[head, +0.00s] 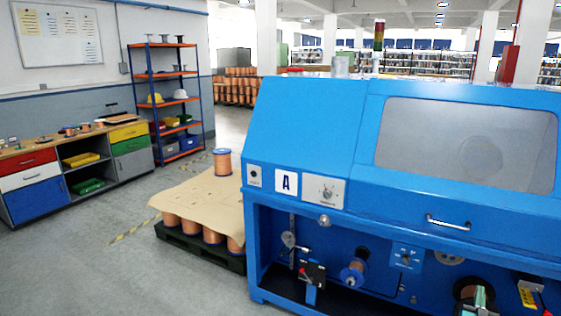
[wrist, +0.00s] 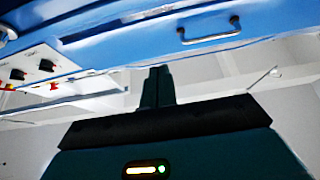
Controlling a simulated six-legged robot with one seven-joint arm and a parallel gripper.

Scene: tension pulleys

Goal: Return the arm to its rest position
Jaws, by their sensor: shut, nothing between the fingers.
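My gripper (wrist: 158,84) shows in the wrist view, its two dark fingers together at the middle of the picture, with nothing between them. Its wide dark teal body fills the lower part of that view. Beyond the fingertips is pale, blurred background, and the fingers touch nothing that I can see. The blue machine (head: 310,115) stands large at the right in the head view. Its lid has a wide window and a handle (head: 448,223). The handle also shows above the fingers in the wrist view (wrist: 209,37).
A pallet (head: 200,249) of copper spools under a cardboard sheet stands left of the machine, with one spool (head: 222,162) on top. A workbench (head: 75,165) and shelf rack (head: 175,100) stand farther left. Grey floor is clear in front.

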